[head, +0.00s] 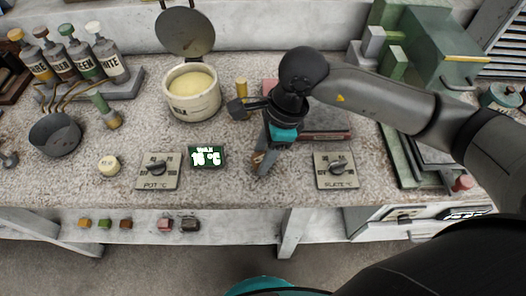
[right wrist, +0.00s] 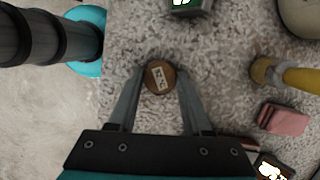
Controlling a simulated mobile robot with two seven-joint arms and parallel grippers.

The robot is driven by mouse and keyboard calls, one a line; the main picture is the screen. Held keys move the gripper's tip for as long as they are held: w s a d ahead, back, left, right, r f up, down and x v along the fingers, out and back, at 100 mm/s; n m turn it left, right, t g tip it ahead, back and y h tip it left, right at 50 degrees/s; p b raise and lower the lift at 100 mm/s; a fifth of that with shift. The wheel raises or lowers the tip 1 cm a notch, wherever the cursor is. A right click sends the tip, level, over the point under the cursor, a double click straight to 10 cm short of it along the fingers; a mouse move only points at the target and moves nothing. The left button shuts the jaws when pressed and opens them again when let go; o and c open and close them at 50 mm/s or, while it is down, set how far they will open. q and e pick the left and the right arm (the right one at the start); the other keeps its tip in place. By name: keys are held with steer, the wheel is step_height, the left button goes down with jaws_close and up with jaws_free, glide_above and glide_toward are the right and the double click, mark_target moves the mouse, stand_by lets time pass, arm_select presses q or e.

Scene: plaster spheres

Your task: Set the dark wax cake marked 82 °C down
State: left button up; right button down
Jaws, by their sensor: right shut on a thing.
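My right gripper (head: 259,163) points down over the front part of the counter, just right of the small green display. It is shut on a round brown wax cake (right wrist: 158,80), which shows between the fingertips (right wrist: 160,72) in the right wrist view. The cake carries a pale label whose marking is too small to read for certain. In the head view only a bit of the cake (head: 257,158) shows between the fingers. I cannot tell whether the cake touches the counter. My left gripper is not in view.
The speckled counter (head: 225,140) holds a green display (head: 207,156), a pot dial plate (head: 158,170) at left and a slate dial plate (head: 336,170) at right. A lidded pot (head: 194,95) with pale yellow contents stands behind. A pale yellow cake (head: 108,165) lies at left.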

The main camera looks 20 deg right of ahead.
steer(key=shift+f+b, duration=0.4)
steer(key=shift+f, duration=0.1)
steer(key=shift+c, duration=1.2)
jaws_free()
steer(key=shift+r, duration=0.15)
steer(key=shift+r+p, duration=1.3)
steer(key=shift+r, duration=0.65)
steer(key=shift+f, duration=0.1)
